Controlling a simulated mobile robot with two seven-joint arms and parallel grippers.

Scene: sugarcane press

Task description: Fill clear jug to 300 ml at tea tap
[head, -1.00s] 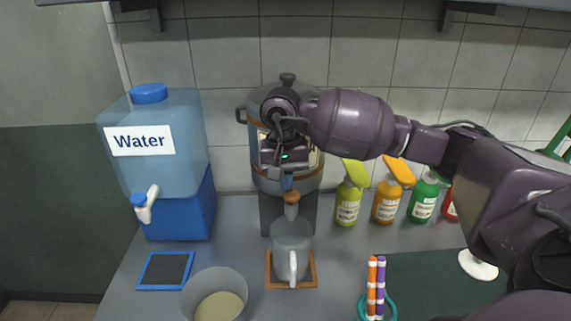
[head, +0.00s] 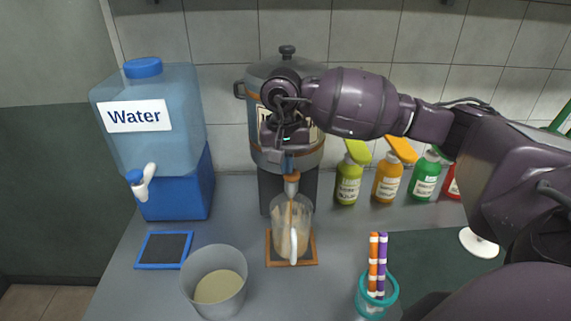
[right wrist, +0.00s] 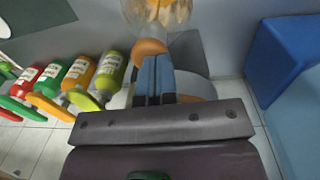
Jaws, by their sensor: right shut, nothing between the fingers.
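The clear jug (head: 278,232) stands upright on an orange-framed mat (head: 309,259) below the tea tap (head: 291,183), its handle facing me. Brownish tea shows inside the jug, with a stream falling from the tap; I cannot read the level. The tea urn (head: 270,70) stands behind, its label partly hidden by my arm. My right gripper (head: 288,163) is shut and empty, its blue fingertips at the top of the tap. In the right wrist view the shut fingers (right wrist: 155,75) are beside the orange tap part (right wrist: 147,47), and the jug (right wrist: 155,12) shows at the top. My left gripper is out of view.
A water dispenser (head: 150,135) stands at the left with a blue-framed mat (head: 163,249) before it. A tub (head: 214,282) with pale contents is front left. A teal cup (head: 376,293) with striped sticks is front right. Several bottles (head: 386,182) line the wall.

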